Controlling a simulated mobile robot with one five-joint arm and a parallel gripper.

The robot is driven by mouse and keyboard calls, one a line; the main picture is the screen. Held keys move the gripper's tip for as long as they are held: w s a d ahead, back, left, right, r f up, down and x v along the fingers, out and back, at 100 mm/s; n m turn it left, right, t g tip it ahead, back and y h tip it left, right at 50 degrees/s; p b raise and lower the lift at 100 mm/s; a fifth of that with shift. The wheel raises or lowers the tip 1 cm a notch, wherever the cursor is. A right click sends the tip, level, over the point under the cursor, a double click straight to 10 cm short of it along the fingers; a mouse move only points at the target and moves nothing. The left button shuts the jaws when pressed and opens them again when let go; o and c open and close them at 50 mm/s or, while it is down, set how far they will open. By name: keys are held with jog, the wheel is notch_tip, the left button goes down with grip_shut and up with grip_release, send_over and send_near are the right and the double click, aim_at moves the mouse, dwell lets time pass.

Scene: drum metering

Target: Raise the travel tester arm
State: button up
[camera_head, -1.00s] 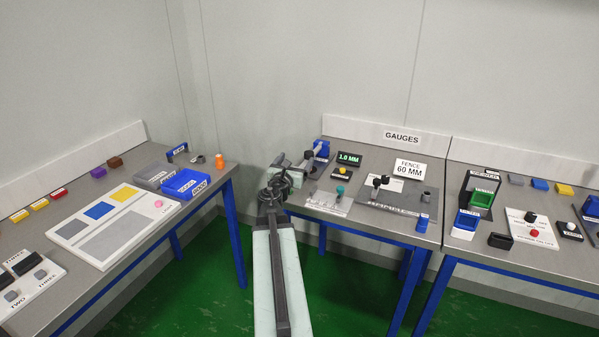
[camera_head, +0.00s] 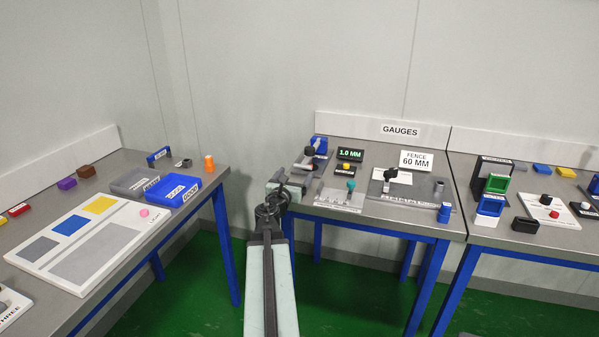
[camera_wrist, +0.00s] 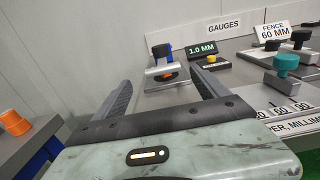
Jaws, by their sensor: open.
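The likely travel tester is a grey unit (camera_head: 305,163) with a blue upright (camera_head: 320,146) and a dark knob, at the back left of the gauges table. In the wrist view, a grey metal block with an orange spot (camera_wrist: 167,76) stands in front of a black and blue part (camera_wrist: 162,51). Which part is its arm I cannot tell for sure. A display (camera_head: 350,154) beside it reads 1.0 MM. My gripper (camera_wrist: 163,87) is open and empty, its fingers pointing towards the grey block, with a gap between. In the head view it is partly hidden by my arm.
A plate with a teal knob (camera_head: 351,186) and a yellow button (camera_head: 347,169) lie right of the tester. A fence plate with a dark knob (camera_head: 390,175) is further right. The left table holds a blue bin (camera_head: 181,189) and an orange piece (camera_head: 209,163).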

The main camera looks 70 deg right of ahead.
aim_at(302, 164)
jog(key=shift+d+r, duration=0.1)
jog(key=shift+d, duration=0.2)
jog(key=d, duration=0.7)
jog(key=shift+w+d, duration=0.15)
jog(key=shift+d, duration=0.05)
jog(key=shift+a, duration=0.1)
grip_shut()
